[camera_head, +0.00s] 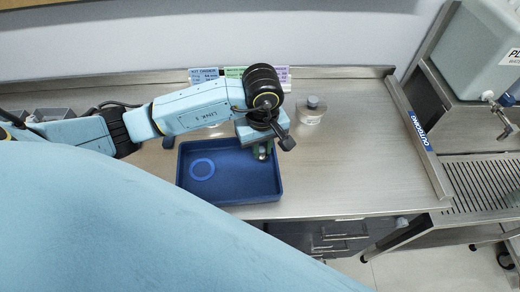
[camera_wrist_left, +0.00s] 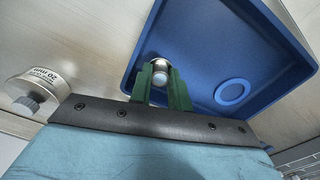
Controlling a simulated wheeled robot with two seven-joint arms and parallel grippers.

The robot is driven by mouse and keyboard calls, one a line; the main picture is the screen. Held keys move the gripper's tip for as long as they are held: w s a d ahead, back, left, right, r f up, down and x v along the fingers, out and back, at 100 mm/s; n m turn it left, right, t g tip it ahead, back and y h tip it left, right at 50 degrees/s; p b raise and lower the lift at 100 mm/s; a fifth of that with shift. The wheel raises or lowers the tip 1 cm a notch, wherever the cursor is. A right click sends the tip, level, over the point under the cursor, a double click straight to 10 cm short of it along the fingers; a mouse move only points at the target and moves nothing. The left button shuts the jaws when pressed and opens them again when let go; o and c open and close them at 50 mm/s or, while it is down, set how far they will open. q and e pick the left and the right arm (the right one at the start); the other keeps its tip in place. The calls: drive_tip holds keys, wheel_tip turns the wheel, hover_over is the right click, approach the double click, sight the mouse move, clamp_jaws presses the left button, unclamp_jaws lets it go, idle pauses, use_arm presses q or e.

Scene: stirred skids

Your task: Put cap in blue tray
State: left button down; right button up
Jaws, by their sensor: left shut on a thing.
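The blue tray (camera_head: 235,188) lies on the steel bench in the head view, and it fills the upper right of the left wrist view (camera_wrist_left: 200,35). My left gripper (camera_head: 263,152) is over the tray's right end. Its green fingers (camera_wrist_left: 160,80) are shut on the cap (camera_wrist_left: 160,70), a small pale round piece at the fingertips. The cap is in front of the tray's interior in the wrist view; I cannot tell whether it touches the floor. In the head view the arm hides the cap. My right gripper is not in view.
A light blue ring (camera_head: 202,169) shows on the tray's floor. Coloured label cards (camera_head: 203,76) stand at the back. A raised metal edge (camera_head: 418,135) bounds the right; the bench before it is clear.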

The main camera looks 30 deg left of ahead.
sight(262, 150)
use_arm(q)
wheel_tip(262, 150, down, 3)
drive_tip(key=shift+f, duration=0.2)
drive_tip(key=shift+w, duration=0.1)
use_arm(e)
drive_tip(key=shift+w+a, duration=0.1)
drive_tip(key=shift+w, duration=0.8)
use_arm(q)
drive_tip(key=shift+f, duration=0.1)
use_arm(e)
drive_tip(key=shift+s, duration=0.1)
use_arm(q)
drive_tip(key=shift+f, duration=0.1)
drive_tip(key=c, duration=1.7)
unclamp_jaws()
drive_tip(key=shift+c, duration=0.2)
drive_tip(key=shift+o, duration=0.8)
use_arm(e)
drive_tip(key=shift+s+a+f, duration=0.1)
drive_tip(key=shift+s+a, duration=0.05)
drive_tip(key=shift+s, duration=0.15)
